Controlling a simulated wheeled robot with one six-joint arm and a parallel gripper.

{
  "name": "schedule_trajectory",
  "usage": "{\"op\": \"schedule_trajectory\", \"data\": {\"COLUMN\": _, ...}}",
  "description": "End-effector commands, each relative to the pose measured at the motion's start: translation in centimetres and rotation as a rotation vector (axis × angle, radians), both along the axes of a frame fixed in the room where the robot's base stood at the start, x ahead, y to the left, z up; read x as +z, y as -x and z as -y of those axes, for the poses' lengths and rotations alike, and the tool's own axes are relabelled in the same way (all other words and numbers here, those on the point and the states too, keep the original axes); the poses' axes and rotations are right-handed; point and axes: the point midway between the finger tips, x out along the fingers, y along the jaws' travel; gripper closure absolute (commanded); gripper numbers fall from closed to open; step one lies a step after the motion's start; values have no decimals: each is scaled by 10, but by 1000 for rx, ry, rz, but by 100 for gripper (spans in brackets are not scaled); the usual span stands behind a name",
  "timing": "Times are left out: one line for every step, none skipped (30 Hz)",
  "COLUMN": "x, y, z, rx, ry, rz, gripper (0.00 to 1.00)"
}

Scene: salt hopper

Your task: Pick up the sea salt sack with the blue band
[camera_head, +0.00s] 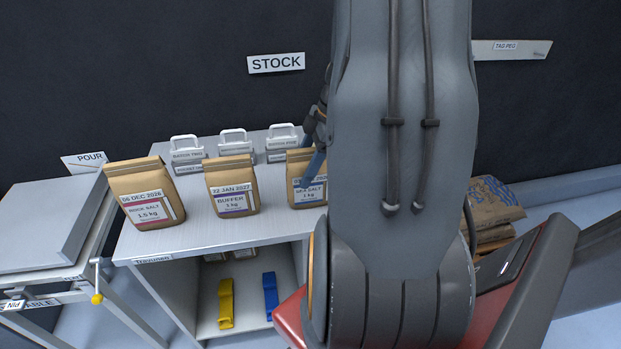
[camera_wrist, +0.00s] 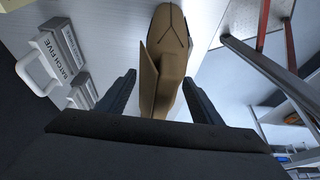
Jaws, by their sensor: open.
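The sea salt sack (camera_head: 305,196) is a brown paper bag with a white label reading SEA SALT 1 kg. It stands on the stock table at the right end of the row, partly hidden by my arm. In the wrist view the brown sack (camera_wrist: 168,42) lies between the fingers, seen from above. My gripper (camera_wrist: 162,88) is open, with one dark finger on each side of the sack. Whether either finger touches it I cannot tell. In the head view a finger of my gripper (camera_head: 316,160) crosses the sack's right part.
The buffer sack (camera_head: 231,184) and rock salt sack (camera_head: 145,192) stand left of it on the table (camera_head: 200,232). White-handled batch blocks (camera_head: 233,143) stand behind. Yellow (camera_head: 226,304) and blue (camera_head: 270,292) items lie on the shelf below. More sacks (camera_head: 492,205) are stacked at right.

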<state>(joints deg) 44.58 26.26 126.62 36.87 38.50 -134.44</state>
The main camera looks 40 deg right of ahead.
Motion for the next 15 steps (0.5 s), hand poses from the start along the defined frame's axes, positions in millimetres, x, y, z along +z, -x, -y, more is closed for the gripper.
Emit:
{"op": "schedule_trajectory", "data": {"x": -3, "y": 0, "z": -1, "rx": 1, "ry": -1, "rz": -2, "gripper": 40}}
{"op": "schedule_trajectory", "data": {"x": -4, "y": 0, "z": -2, "rx": 0, "ry": 0, "rz": -1, "gripper": 40}}
{"op": "schedule_trajectory", "data": {"x": -5, "y": -1, "z": -2, "rx": 0, "ry": 0, "rz": -1, "gripper": 40}}
{"op": "schedule_trajectory", "data": {"x": -5, "y": -1, "z": -2, "rx": 0, "ry": 1, "rz": -1, "gripper": 40}}
{"op": "schedule_trajectory", "data": {"x": -5, "y": -1, "z": -2, "rx": 1, "ry": 1, "rz": 0, "gripper": 40}}
{"op": "schedule_trajectory", "data": {"x": -5, "y": -1, "z": -2, "rx": 1, "ry": 1, "rz": 0, "gripper": 40}}
{"op": "schedule_trajectory", "data": {"x": -5, "y": -1, "z": -2, "rx": 1, "ry": 1, "rz": 0, "gripper": 40}}
{"op": "schedule_trajectory", "data": {"x": -5, "y": -1, "z": -2, "rx": 1, "ry": 1, "rz": 0, "gripper": 40}}
{"op": "schedule_trajectory", "data": {"x": -5, "y": -1, "z": -2, "rx": 0, "ry": 1, "rz": -1, "gripper": 40}}
{"op": "schedule_trajectory", "data": {"x": -5, "y": -1, "z": -2, "rx": 0, "ry": 1, "rz": -1, "gripper": 44}}
{"op": "schedule_trajectory", "data": {"x": -5, "y": -1, "z": -2, "rx": 0, "ry": 1, "rz": -1, "gripper": 49}}
{"op": "schedule_trajectory", "data": {"x": -5, "y": -1, "z": -2, "rx": 0, "ry": 1, "rz": -1, "gripper": 56}}
{"op": "schedule_trajectory", "data": {"x": -5, "y": -1, "z": -2, "rx": 0, "ry": 1, "rz": -1, "gripper": 61}}
{"op": "schedule_trajectory", "data": {"x": -5, "y": -1, "z": -2, "rx": 0, "ry": 1, "rz": -1, "gripper": 66}}
{"op": "schedule_trajectory", "data": {"x": -5, "y": -1, "z": -2, "rx": 0, "ry": 1, "rz": -1, "gripper": 72}}
